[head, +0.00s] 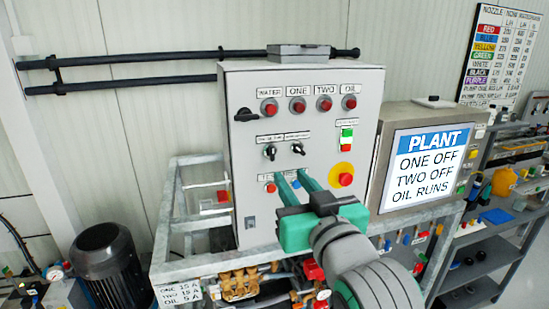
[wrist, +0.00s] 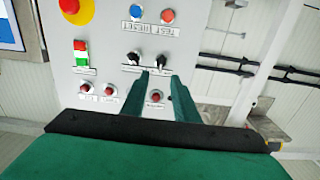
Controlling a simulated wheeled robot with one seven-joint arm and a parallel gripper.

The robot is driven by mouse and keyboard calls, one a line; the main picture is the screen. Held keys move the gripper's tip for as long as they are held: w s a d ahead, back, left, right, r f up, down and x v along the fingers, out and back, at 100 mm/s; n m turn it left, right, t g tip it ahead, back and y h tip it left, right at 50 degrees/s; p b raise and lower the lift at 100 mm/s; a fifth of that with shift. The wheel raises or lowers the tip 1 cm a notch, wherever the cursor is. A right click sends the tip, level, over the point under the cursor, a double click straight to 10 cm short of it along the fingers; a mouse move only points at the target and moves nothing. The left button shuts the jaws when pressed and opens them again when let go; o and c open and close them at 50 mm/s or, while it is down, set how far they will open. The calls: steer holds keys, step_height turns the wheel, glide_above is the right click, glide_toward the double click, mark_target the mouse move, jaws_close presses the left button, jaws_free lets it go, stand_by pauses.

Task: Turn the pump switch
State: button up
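Two small black rotary switches sit side by side on the grey control panel (head: 240,90). The left switch (head: 270,152) and right switch (head: 298,149) have labels above them too small to read surely. In the wrist view the panel is upside down, with the left switch (wrist: 161,60) and right switch (wrist: 133,58) just beyond my fingertips. My gripper (head: 289,173) is open and empty, its two green fingers in front of the panel, a little below the switches in the head view. In the wrist view the fingers (wrist: 160,75) stand a small gap apart. I cannot tell whether they touch the panel.
Red lamps or buttons labelled WATER, ONE, TWO, OIL (head: 324,104) line the panel's top. A red emergency button (head: 345,180) on yellow sits at the right, a black handle (head: 245,115) at the left. A screen (head: 428,165) reads "ONE OFF, TWO OFF, OIL RUNS".

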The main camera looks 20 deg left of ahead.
mark_target(273, 153)
steer(key=x, duration=1)
steer(key=shift+w+a+r, duration=0.15)
steer(key=shift+a+r, duration=0.1)
steer(key=shift+a, duration=0.1)
